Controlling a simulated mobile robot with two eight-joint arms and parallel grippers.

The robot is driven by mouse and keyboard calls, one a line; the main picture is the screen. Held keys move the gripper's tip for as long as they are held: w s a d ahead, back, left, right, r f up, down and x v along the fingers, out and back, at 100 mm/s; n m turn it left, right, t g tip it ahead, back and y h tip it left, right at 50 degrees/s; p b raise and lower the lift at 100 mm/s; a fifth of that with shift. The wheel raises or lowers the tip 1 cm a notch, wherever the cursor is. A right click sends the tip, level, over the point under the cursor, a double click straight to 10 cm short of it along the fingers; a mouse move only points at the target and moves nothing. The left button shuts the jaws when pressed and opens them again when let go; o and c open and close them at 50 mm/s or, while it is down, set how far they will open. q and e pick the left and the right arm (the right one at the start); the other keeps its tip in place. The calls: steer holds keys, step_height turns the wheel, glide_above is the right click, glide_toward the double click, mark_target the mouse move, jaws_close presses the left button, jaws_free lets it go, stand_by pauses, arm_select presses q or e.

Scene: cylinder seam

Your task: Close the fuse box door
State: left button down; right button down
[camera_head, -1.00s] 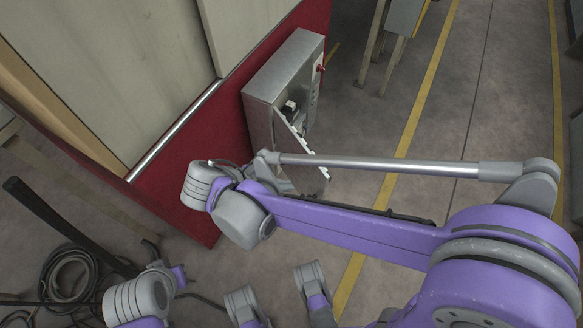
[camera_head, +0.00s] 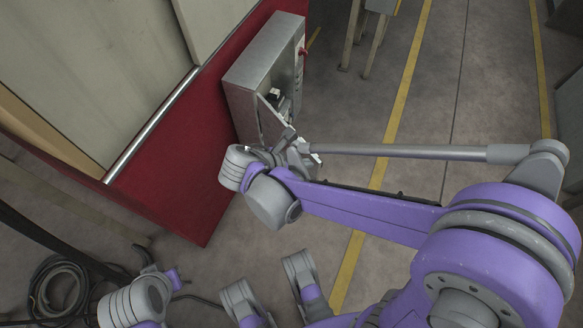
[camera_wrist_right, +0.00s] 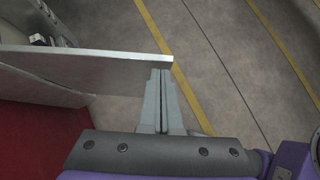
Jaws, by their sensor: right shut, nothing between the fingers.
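The grey metal fuse box (camera_head: 250,82) is mounted on the red panel, upper middle of the head view. Its door is open; in the wrist view the door (camera_wrist_right: 85,68) is a grey panel reaching out from the box at left, its free edge near the fingertips. In the head view the door is mostly hidden behind my right gripper (camera_head: 288,136). That gripper is shut and empty, its fingers (camera_wrist_right: 160,75) at the door's free end; I cannot tell whether they touch it.
The red panel (camera_head: 185,165) lies below and left of the box, with a metal rail (camera_head: 150,135) along it. Black cables (camera_head: 60,285) lie on the floor at lower left. Wooden legs (camera_head: 365,40) stand at the top. The floor right of the box is open.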

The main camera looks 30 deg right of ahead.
steer(key=shift+d, duration=0.3)
steer(key=shift+d, duration=0.1)
